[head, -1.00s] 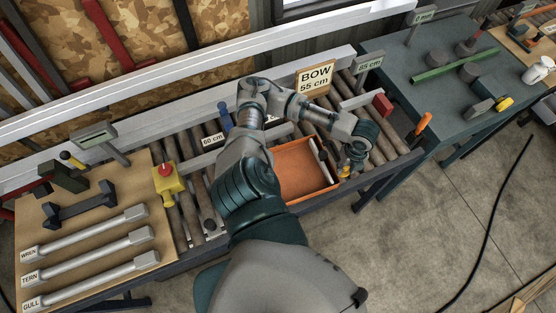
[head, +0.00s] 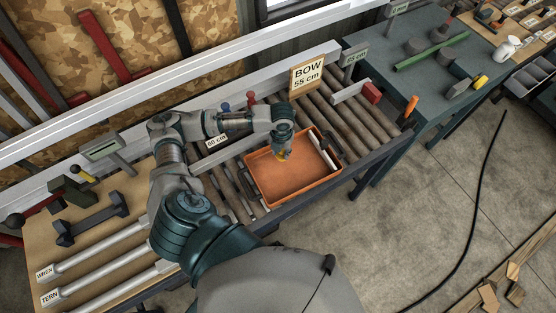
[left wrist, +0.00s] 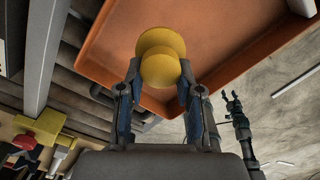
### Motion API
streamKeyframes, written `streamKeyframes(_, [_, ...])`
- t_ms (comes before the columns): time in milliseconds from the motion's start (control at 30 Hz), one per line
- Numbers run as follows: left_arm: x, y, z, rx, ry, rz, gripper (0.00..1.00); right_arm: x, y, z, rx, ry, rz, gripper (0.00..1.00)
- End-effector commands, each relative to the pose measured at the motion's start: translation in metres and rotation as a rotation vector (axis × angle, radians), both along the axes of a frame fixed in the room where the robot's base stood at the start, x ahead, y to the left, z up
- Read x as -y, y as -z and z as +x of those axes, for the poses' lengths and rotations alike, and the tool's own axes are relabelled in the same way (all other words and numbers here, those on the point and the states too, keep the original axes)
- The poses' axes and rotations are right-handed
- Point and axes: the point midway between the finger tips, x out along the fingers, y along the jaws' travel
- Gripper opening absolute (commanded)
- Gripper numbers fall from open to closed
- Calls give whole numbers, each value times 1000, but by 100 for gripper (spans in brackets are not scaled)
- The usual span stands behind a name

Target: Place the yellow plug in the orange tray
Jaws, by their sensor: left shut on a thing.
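The yellow plug (head: 284,156) is held in my left gripper (head: 283,149), over the inside of the orange tray (head: 268,189) near its back side. In the left wrist view the plug (left wrist: 160,58) shows as a round yellow piece between the two fingertips (left wrist: 158,80), with the tray floor (left wrist: 225,45) behind it. I cannot tell how far the plug is above the tray floor. The tray lies on the roller conveyor. My right gripper (left wrist: 232,102) shows small at the right of the left wrist view, its fingers apart and empty.
A grey bar lies along the tray's right side. A BOW 55 cm sign (head: 307,76) stands behind the rollers. A board with a dark dumbbell-shaped part (head: 91,217) and labelled bars is at left. A blue-grey table (head: 425,85) with blocks is at right.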

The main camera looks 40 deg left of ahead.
Motion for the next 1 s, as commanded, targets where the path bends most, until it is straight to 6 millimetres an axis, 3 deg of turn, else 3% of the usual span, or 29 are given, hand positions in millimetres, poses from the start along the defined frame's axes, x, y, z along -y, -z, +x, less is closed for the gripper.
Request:
streamKeyframes(400, [-4, 51, -1, -2, -2, -2, 0, 9, -2, 0, 0, -3, -11, 57])
streamKeyframes(633, [-4, 54, 0, 2, -2, -3, 0, 10, -2, 0, -1, -4, -12, 57])
streamKeyframes(667, [-4, 54, -1, 2, -2, -3, 42, 10, -2, 0, -1, -4, -12, 57])
streamKeyframes(733, [-4, 54, -1, 1, -2, -2, 60, 10, -2, 0, -1, -4, -12, 57])
streamKeyframes(1000, [-2, 53, -1, 1, -2, -1, 60, 3, -2, 0, 0, -3, -3, 57])
